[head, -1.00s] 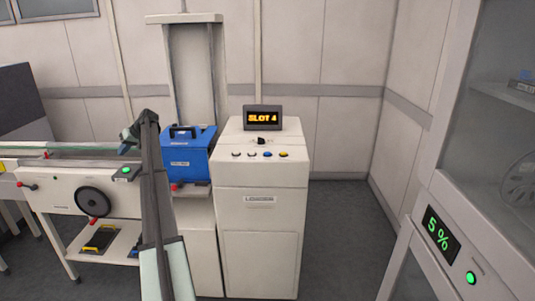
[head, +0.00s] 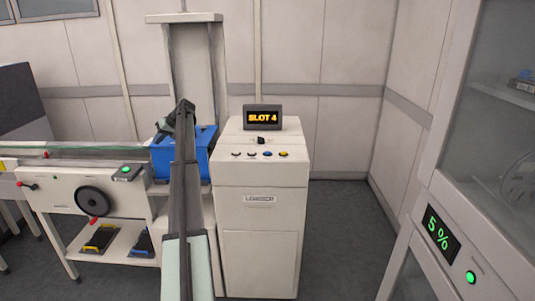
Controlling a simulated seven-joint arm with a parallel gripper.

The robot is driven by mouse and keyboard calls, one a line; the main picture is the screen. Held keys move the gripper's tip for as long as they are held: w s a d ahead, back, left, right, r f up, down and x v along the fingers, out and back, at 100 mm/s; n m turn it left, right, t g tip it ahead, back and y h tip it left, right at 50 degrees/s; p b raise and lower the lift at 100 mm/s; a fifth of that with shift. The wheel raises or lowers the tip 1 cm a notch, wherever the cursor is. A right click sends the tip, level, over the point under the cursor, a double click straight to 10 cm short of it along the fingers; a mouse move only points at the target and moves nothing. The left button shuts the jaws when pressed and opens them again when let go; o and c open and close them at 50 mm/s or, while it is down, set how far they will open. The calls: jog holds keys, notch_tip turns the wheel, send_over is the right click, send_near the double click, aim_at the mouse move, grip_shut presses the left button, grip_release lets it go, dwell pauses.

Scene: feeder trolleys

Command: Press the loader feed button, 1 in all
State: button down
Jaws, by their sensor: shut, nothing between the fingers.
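The loader (head: 262,240) is a white cabinet with a name label on its front, standing right of my arm. I cannot read which is the feed button. A black knob (head: 261,141) sits behind them, and a display (head: 262,117) on top reads SLOT 4. My gripper (head: 160,136) is shut and empty at the arm's far end, in front of the blue box, left of the buttons and apart from them. Its fingers are hard to make out.
A blue box (head: 198,155) with a handle stands left of the loader, partly hidden by my arm. A bench with a black handwheel (head: 94,201) is at the left. A glass-doored cabinet (head: 455,195) showing 5 % stands at the right. The floor between loader and cabinet is clear.

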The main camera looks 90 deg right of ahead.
jog(key=s+d+r+m+h, duration=0.1)
jog(key=s+r, duration=0.1)
jog(key=s, duration=1)
jog(key=s+r+m+h, duration=0.1)
jog(key=s+r, duration=0.2)
jog(key=s, duration=0.9)
notch_tip(320, 180, up, 4)
jog(key=m+h, duration=0.2)
jog(key=m, duration=0.1)
send_over(270, 153)
jog(key=shift+d+g, duration=0.2)
jog(key=shift+g, duration=0.2)
jog(key=shift+f, duration=4.35)
jog(key=shift+f, duration=0.25)
jog(key=shift+f, duration=0.2)
